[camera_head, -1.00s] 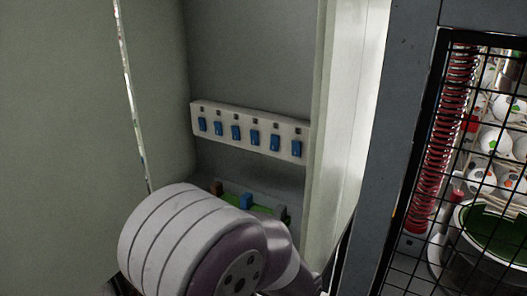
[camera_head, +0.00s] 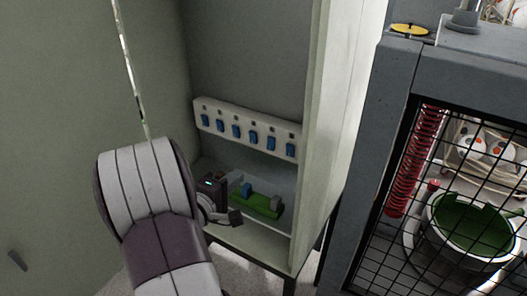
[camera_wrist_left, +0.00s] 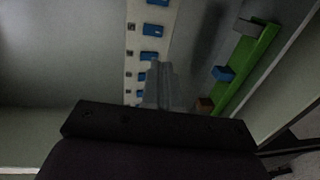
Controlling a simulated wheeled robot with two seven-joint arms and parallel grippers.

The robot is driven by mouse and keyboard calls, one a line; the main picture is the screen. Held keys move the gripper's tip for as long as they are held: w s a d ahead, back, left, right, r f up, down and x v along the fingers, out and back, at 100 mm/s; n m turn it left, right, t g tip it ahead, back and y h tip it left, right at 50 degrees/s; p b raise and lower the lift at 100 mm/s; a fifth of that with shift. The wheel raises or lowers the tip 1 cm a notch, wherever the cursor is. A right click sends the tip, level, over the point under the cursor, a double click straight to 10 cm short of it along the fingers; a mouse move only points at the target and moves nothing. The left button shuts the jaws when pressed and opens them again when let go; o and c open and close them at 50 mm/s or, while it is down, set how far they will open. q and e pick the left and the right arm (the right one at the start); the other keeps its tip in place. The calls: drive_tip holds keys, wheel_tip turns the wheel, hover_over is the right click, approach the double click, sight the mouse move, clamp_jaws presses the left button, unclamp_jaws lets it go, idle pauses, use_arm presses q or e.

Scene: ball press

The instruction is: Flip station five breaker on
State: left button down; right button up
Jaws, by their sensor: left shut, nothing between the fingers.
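A white breaker strip (camera_head: 245,128) with a row of blue switches is on the cabinet's back wall. The fifth switch from the left (camera_head: 271,144) shows clear of my arm; labels are too small to read. My left gripper (camera_head: 228,180) is in the cabinet opening, below the strip's left part, its fingertips hard to make out in the head view. In the left wrist view its fingers (camera_wrist_left: 158,72) are shut and empty, and overlap the strip (camera_wrist_left: 139,42) and some switches. I cannot tell whether they touch it. My right gripper is not in view.
A green board (camera_head: 262,208) with blue, grey and reddish blocks lies on the cabinet floor below the strip. The cabinet's pale right side (camera_head: 322,150) bounds the opening. A grey-framed mesh cage (camera_head: 395,120) with a red coil stands to the right.

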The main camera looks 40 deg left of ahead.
sight(270, 149)
use_arm(q)
drive_tip(key=w+p, duration=0.1)
drive_tip(key=w, duration=0.3)
drive_tip(key=w+a+f+p, duration=0.1)
drive_tip(key=w, duration=0.3)
drive_tip(key=w+p, duration=0.1)
drive_tip(key=w, duration=0.4)
drive_tip(key=shift+a+f+p, duration=0.15)
drive_tip(key=shift+f+p, duration=0.05)
drive_tip(key=shift+p, duration=0.2)
drive_tip(key=shift+w+f, duration=0.15)
drive_tip(key=shift+w, duration=0.05)
drive_tip(key=shift+w+f+t+b, duration=0.2)
drive_tip(key=shift+f+t+b, duration=0.1)
drive_tip(key=shift+b, duration=0.6)
drive_tip(key=shift+r+p, duration=0.3)
